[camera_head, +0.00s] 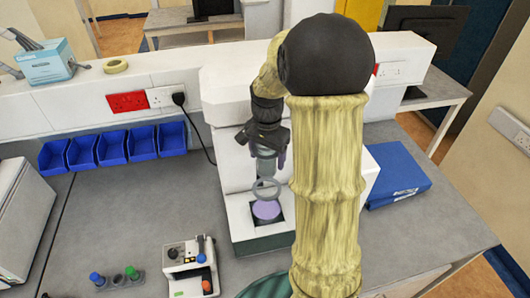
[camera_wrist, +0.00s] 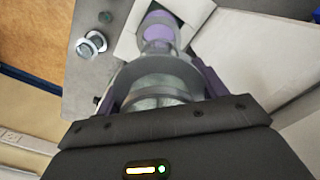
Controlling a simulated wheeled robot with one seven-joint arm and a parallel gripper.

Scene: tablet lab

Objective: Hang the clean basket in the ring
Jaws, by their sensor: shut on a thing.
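The clean basket (camera_head: 264,163) is a small grey, see-through cylinder. My gripper (camera_head: 267,155) has purple fingertips and is shut on it, above the white tester. The wrist view shows the basket (camera_wrist: 153,98) between the two fingers. The grey ring (camera_head: 267,189) sticks out from the tester just below the basket, and a gap seems to show between them. Under the ring is a round purple-topped opening (camera_head: 267,210) in the tester's base. In the wrist view, ring and basket overlap, so I cannot tell how well they line up.
A small white device (camera_head: 190,268) and a rack with coloured caps (camera_head: 116,278) stand at front left. Several blue bins (camera_head: 112,147) line the wall. A blue folder (camera_head: 396,174) lies right of the tester. The bench between bins and device is clear. My arm hides part of the tester.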

